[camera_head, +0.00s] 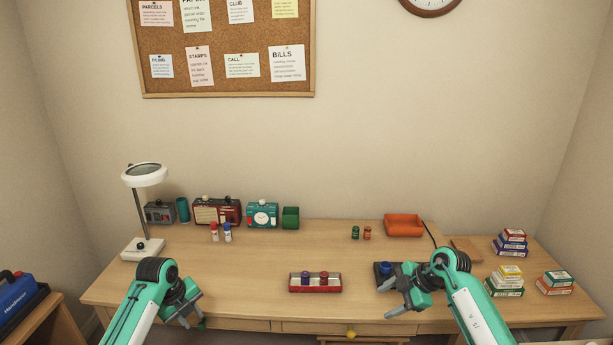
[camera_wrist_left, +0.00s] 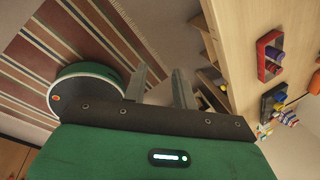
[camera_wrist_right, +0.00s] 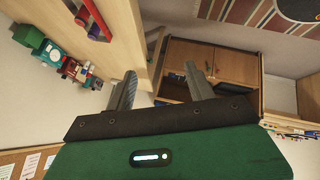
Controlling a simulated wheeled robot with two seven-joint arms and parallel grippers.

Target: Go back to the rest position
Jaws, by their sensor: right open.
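My left gripper (camera_head: 190,312) is at the desk's front left edge, with its fingers apart and nothing between them. In the left wrist view its two fingers (camera_wrist_left: 158,80) point over the floor and a striped rug. My right gripper (camera_head: 386,300) is near the desk's front edge, right of the red tray, open and empty. In the right wrist view its fingers (camera_wrist_right: 160,82) are well apart, in front of a wooden cabinet. The wooden desk (camera_head: 260,270) lies behind both grippers.
A red tray (camera_head: 315,290) with two stamps stands at the front middle. Several small boxes (camera_head: 511,238) are at right.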

